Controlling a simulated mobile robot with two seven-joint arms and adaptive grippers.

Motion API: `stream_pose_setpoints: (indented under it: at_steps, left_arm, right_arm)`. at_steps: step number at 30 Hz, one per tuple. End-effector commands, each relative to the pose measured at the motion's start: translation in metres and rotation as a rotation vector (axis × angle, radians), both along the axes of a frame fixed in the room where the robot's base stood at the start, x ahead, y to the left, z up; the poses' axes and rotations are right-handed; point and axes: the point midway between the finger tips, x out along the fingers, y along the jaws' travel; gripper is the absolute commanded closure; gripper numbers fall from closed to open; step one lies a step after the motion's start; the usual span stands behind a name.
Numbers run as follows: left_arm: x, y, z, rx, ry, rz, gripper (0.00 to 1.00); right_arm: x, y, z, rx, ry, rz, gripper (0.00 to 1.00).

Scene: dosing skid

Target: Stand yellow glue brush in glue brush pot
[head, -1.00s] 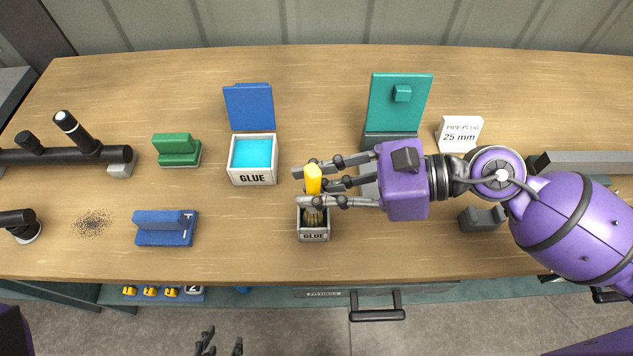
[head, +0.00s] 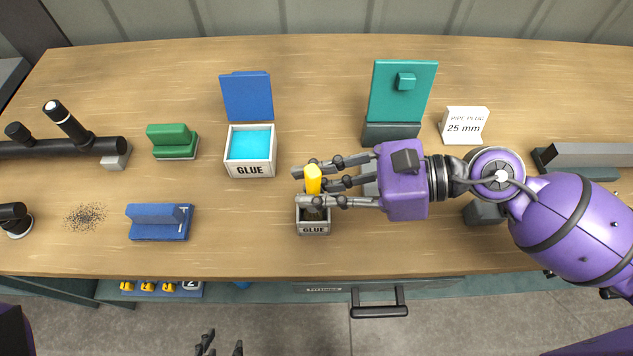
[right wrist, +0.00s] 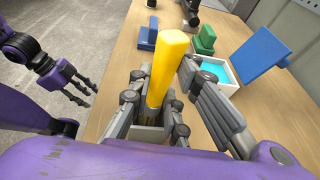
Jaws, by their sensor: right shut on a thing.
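The yellow glue brush (head: 313,181) is upright, its handle between the fingers of my right gripper (head: 302,187), which is shut on it. In the right wrist view the brush handle (right wrist: 168,62) rises between the fingers. The small grey glue brush pot (head: 313,229), marked GLUE, stands on the bench directly below the gripper. The lower end of the brush is inside the pot's opening; whether it touches the bottom is hidden. My left gripper (head: 220,347) is at the bottom edge, off the bench, with its fingers apart and empty.
A larger open GLUE box (head: 250,170) with cyan contents and a blue lid (head: 247,96) stands behind left. Green (head: 173,141) and blue (head: 159,222) blocks lie left. The front bench beside the pot is clear.

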Motion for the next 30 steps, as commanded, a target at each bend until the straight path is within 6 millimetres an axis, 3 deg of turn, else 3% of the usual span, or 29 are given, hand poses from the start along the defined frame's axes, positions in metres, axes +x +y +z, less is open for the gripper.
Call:
stream_pose_setpoints:
  at_steps: [12,13,18,30]
  left_arm:
    - [-0.006,0.0,-0.01,0.0,0.013,0.0,0.6]
    - [-0.007,0.0,-0.01,0.0,0.014,0.0,0.6]
    - [-0.011,0.001,-0.009,0.002,0.02,0.002,0.6]
    - [-0.009,0.001,-0.009,0.001,0.018,0.0,0.6]
  right_arm:
    - [0.0,0.0,-0.011,0.0,0.0,0.0,1.0]
    - [0.0,0.0,-0.011,0.0,0.0,0.0,0.82]
    - [0.0,0.0,-0.01,0.0,-0.001,0.0,0.61]
    - [0.0,0.0,-0.01,0.0,0.0,0.0,0.61]
